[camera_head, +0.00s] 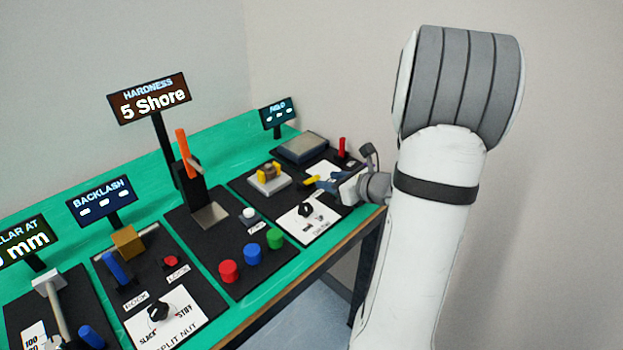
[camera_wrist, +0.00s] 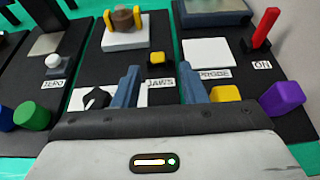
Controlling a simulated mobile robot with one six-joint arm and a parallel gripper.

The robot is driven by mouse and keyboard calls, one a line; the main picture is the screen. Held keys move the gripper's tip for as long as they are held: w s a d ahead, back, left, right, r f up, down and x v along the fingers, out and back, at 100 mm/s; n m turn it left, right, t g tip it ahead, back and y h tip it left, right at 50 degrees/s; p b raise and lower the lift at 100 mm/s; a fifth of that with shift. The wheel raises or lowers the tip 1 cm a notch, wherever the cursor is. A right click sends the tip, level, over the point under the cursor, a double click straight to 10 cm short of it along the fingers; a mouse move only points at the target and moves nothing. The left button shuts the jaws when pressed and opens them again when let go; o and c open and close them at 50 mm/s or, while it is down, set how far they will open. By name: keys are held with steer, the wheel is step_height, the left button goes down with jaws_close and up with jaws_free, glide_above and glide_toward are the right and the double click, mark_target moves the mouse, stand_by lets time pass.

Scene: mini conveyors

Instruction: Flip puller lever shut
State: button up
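The fixture with yellow jaws around a brown part (camera_wrist: 123,19) sits on a white block; it also shows in the head view (camera_head: 268,172). A small yellow piece on a black base (camera_wrist: 157,58) is behind the JAWS label (camera_wrist: 160,84); I take it for the puller lever, but its tilt cannot be made out. My gripper (camera_wrist: 161,72) points at it with its blue fingers open, one on each side of the label, with nothing between them. In the head view my gripper (camera_head: 319,182) is low over the right-hand panel.
An upright red lever (camera_wrist: 265,28) stands by the ON label at the right. A yellow knob (camera_wrist: 226,93) and a purple knob (camera_wrist: 282,98) are close to the right finger. A black dial (camera_wrist: 96,97) is at the left finger. A grey-topped box (camera_head: 301,147) is behind.

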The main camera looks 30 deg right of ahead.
mark_target(314, 178)
steer(key=x, duration=0.6)
steer(key=shift+w+a+f, duration=0.15)
steer(key=shift+w+a, duration=0.1)
steer(key=shift+w, duration=0.05)
jaws_close()
